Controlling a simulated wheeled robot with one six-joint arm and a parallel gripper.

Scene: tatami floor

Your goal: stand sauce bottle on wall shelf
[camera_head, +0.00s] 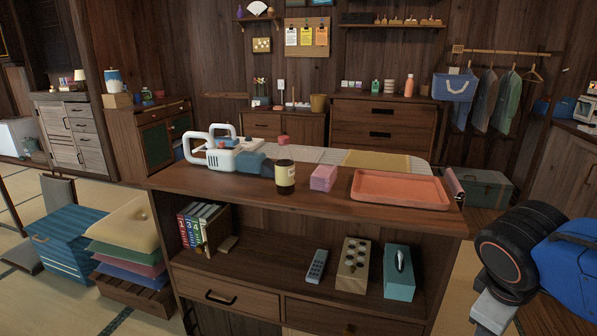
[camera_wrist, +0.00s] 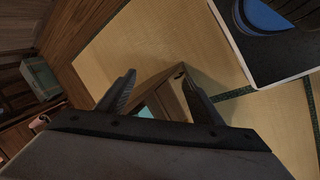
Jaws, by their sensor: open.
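A dark bottle with a pale label and pale cap (camera_head: 285,178), which looks like the sauce bottle, stands upright on the top of the wooden counter unit (camera_head: 225,186). Two wall shelves hang on the back wall: a long one (camera_head: 365,26) at the upper right with several small items, and a shorter one (camera_head: 283,18) at the upper left with a fan. I cannot tell which one the task means. My gripper (camera_wrist: 158,82) is open and empty in the wrist view, above the floor and apart from the bottle. The bottle is not in the wrist view.
Pink blocks (camera_head: 323,177) and an orange tray (camera_head: 400,199) are right of the bottle; a white and blue appliance (camera_head: 222,152) is close on its left. The counter's lower shelf holds books, a remote and a tissue box (camera_head: 399,272). Cushions (camera_head: 125,238) are stacked at left.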

